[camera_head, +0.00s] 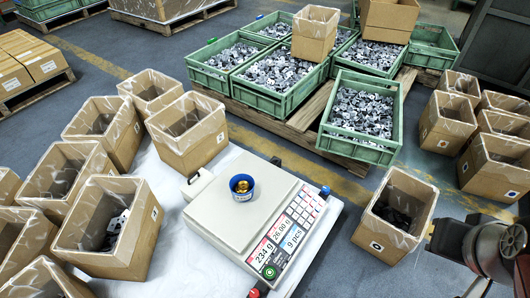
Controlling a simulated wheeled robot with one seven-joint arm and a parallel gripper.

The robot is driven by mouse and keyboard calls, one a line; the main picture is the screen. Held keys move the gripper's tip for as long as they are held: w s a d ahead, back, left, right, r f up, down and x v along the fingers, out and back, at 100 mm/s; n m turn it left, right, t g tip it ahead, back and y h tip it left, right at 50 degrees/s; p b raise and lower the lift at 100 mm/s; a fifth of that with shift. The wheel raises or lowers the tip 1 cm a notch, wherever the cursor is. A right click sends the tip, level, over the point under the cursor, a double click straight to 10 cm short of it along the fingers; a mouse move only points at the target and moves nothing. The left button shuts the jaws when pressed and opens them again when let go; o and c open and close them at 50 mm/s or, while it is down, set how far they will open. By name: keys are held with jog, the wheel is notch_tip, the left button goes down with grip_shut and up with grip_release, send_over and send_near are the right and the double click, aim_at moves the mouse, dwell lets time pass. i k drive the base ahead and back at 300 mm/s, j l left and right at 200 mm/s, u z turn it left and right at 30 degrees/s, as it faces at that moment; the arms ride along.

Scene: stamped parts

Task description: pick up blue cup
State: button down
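The blue cup (242,187) stands upright on the flat beige top of a counting scale (222,213), left of the picture's middle. It is small and round, with an open top and yellow or brass-coloured pieces inside. Nothing is touching the cup from above or the sides. Part of what looks like my arm shows at the lower right edge, well to the right of the scale and apart from the cup. I do not see my gripper's fingers in this view.
Open cardboard boxes (185,133) crowd the scale's left. A box with dark parts (395,215) stands to its right. Green crates of metal parts (360,115) sit on a pallet behind. More boxes (447,122) stand at the right. The space above the scale looks clear.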

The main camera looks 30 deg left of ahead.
aim_at(242, 186)
jog(key=u, duration=1.6)
